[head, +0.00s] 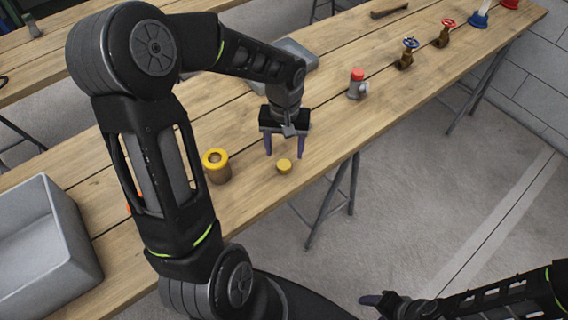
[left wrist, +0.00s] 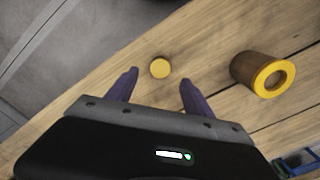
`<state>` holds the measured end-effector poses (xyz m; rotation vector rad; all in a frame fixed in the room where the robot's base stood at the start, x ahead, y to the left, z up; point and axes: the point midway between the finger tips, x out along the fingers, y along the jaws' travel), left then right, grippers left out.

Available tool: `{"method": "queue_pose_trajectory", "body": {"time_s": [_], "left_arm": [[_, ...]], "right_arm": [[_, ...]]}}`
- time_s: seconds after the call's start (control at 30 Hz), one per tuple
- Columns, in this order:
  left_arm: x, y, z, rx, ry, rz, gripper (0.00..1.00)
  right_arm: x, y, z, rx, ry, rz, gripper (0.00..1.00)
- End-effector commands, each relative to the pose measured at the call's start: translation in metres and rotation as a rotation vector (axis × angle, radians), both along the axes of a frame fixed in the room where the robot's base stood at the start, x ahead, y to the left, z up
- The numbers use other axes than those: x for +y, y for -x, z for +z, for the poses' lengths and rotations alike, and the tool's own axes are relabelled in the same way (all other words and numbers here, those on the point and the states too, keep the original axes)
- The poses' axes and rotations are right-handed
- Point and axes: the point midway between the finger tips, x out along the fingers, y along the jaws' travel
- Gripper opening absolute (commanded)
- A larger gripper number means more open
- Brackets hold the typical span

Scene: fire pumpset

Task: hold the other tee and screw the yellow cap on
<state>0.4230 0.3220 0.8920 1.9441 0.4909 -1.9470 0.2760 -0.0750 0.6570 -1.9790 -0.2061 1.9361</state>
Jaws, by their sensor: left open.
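The yellow cap (head: 284,166), a small round disc, lies on the wooden bench near its front edge. In the left wrist view the cap (left wrist: 160,68) shows just beyond and between the fingertips. My left gripper (head: 285,151) points down, open and empty, above and slightly behind the cap. Its purple fingers also show in the left wrist view (left wrist: 158,80). A grey tee with a red cap (head: 357,84) stands upright farther along the bench; I see no second tee clearly. My right gripper (head: 381,301) is low over the floor, and its jaw opening is unclear.
A brown cylinder with a yellow rim (head: 216,167) stands left of the cap, also in the left wrist view (left wrist: 263,75). A grey bin (head: 75,230) is at left. Valves with blue (head: 410,43) and red handwheels (head: 448,23) stand farther right. Bench between is clear.

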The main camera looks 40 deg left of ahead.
Motion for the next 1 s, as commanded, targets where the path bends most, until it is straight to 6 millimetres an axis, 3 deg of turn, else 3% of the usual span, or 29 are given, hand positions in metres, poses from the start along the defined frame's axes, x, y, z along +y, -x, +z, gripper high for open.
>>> {"method": "queue_pose_trajectory", "body": {"time_s": [0.43, 0.8, 1.0], "left_arm": [[0.0, 0.0, -0.009, 0.001, 0.0, -0.001, 0.6], [0.0, 0.001, -0.054, 0.0, 0.001, 0.0, 0.6], [0.001, 0.001, -0.058, -0.001, 0.0, -0.001, 0.6]], "right_arm": [[0.0, 0.001, 0.003, 0.001, 0.001, -0.001, 0.6], [-0.001, 0.002, 0.012, 0.006, 0.004, -0.001, 0.6], [-0.001, 0.002, 0.012, 0.006, 0.004, -0.001, 0.6]]}}
